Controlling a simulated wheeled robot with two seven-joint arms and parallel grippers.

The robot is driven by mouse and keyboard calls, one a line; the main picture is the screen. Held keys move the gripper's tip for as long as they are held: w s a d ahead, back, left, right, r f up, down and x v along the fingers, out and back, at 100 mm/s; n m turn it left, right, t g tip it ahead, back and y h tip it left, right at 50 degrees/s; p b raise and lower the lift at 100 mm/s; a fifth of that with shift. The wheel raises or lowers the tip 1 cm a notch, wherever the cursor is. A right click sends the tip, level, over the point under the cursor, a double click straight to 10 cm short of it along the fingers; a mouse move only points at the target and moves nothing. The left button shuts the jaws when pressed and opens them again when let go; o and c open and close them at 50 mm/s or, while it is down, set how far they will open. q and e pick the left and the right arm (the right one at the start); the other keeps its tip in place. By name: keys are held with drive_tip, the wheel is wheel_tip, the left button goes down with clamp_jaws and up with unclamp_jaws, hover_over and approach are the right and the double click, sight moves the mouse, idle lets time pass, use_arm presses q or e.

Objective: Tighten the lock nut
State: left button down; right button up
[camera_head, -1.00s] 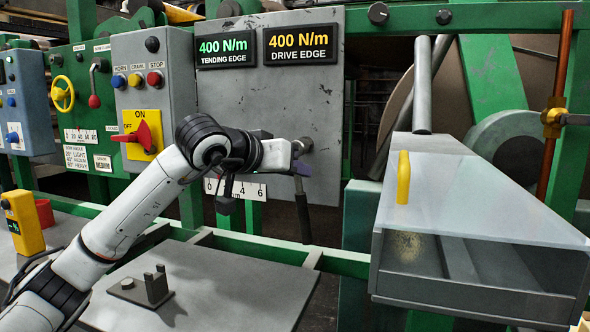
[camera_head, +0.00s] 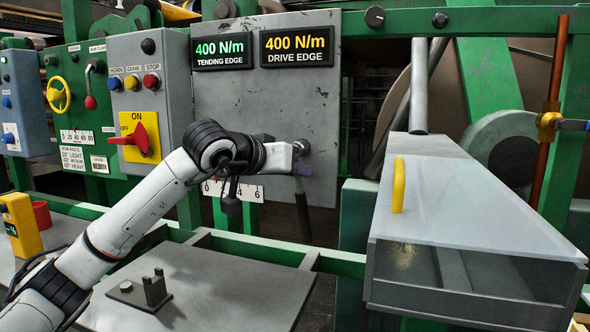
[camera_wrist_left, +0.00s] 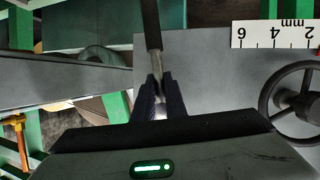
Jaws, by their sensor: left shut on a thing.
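My left gripper (camera_head: 301,168) is at the lower right of the grey panel (camera_head: 250,105) in the head view. It is shut on a lever with a metal shaft and a dark grip (camera_head: 304,215), which hangs down nearly upright below the fingers. In the left wrist view the two dark fingers (camera_wrist_left: 158,88) close around the lever's metal end, and its dark grip (camera_wrist_left: 151,22) runs to the top edge. A small round dark fitting (camera_head: 303,146) shows at the wrist; I cannot tell whether it is the lock nut. My right gripper is not in view.
Displays (camera_head: 222,53) (camera_head: 297,46) read 400 N/m. A handwheel (camera_wrist_left: 290,100) and mm scale (camera_wrist_left: 272,33) are beside the gripper. A red switch (camera_head: 133,138) is to the left. A grey box with a yellow handle (camera_head: 398,185) stands right. A bracket (camera_head: 153,288) sits on the plate below.

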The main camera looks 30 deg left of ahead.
use_arm(q)
drive_tip(key=c, duration=2.4)
unclamp_jaws()
clamp_jaws()
drive_tip(key=shift+r, duration=0.1)
drive_tip(key=shift+p, duration=0.45)
drive_tip(key=shift+s+a+m+p, duration=0.1)
drive_tip(key=shift+a+m+p, duration=0.05)
drive_tip(key=shift+m+p, duration=0.15)
drive_tip(key=shift+a+m+y+p, duration=0.15)
drive_tip(key=shift+m+y+p, duration=0.15)
drive_tip(key=shift+y+p, duration=0.3)
